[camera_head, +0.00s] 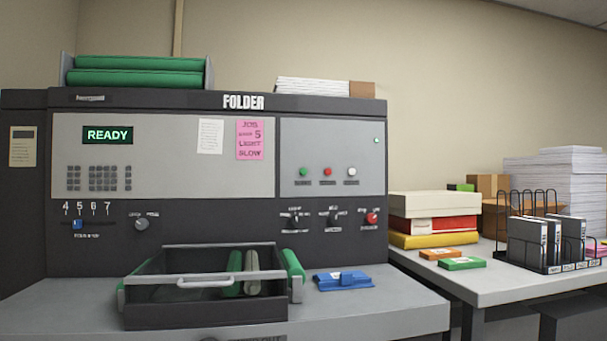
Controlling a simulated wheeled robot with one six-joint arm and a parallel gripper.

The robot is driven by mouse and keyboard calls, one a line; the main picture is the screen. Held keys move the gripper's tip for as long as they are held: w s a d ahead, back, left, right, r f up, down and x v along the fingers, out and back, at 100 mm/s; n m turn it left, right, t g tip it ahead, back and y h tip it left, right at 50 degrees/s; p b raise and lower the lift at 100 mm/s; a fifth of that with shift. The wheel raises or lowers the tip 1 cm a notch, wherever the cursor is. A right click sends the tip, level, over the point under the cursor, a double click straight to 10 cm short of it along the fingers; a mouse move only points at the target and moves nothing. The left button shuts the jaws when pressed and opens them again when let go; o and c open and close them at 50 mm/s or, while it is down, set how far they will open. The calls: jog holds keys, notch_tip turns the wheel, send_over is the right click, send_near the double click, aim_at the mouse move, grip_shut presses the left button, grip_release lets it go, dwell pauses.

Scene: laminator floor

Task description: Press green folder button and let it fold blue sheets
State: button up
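The folder machine (340,115) fills the left and middle of the head view, with a green-lit display (108,135) reading "READY". On its right panel, a small green button (303,172) sits at the left of a row, beside a red button (327,172) and a white button (351,172). Labels under them are too small to read. A blue object (343,281) lies on the machine's grey front ledge; I cannot tell whether it is folded sheets. No other blue sheets are clearly visible. My gripper is not in view.
A dark bin with a handle (205,282) and green rollers stands on the ledge (400,312). A pink note (250,139) reads "JOB", "5", "LIGHT", "SLOW". Right, a table (500,286) holds boxes, paper stacks and a file rack (545,268). Nothing blocks the button panel.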

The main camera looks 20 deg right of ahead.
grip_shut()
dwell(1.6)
